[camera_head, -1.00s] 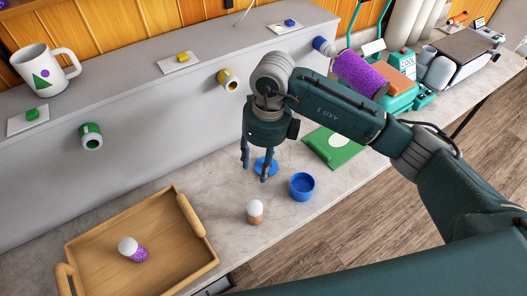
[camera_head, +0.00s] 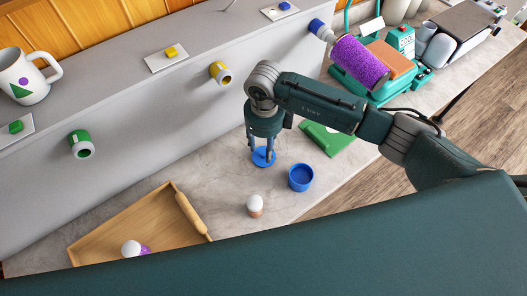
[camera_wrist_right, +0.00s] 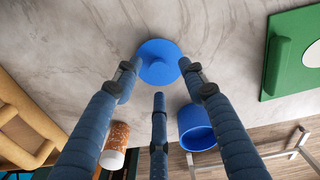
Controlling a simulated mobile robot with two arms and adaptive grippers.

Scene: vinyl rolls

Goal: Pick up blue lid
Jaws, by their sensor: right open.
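The blue lid (camera_head: 263,157) is a flat round disc with a raised round knob, lying on the marble counter. It also shows in the right wrist view (camera_wrist_right: 158,49), knob towards the camera. My right gripper (camera_head: 261,151) points down right over the lid, partly hiding it in the head view. In the wrist view its three fingers (camera_wrist_right: 160,85) are spread around the lid's near side, open and empty. Whether they touch the lid I cannot tell. The open blue cup (camera_head: 300,178) stands just right of the lid. My left gripper is not in view.
A white-topped cork-like bottle (camera_head: 255,206) stands nearby on the counter. A green board (camera_head: 328,141) lies behind right. The wooden tray (camera_head: 110,225) holds a white-and-purple piece (camera_head: 132,248). A grey raised ledge (camera_head: 130,120) runs along the back. The counter left of the lid is clear.

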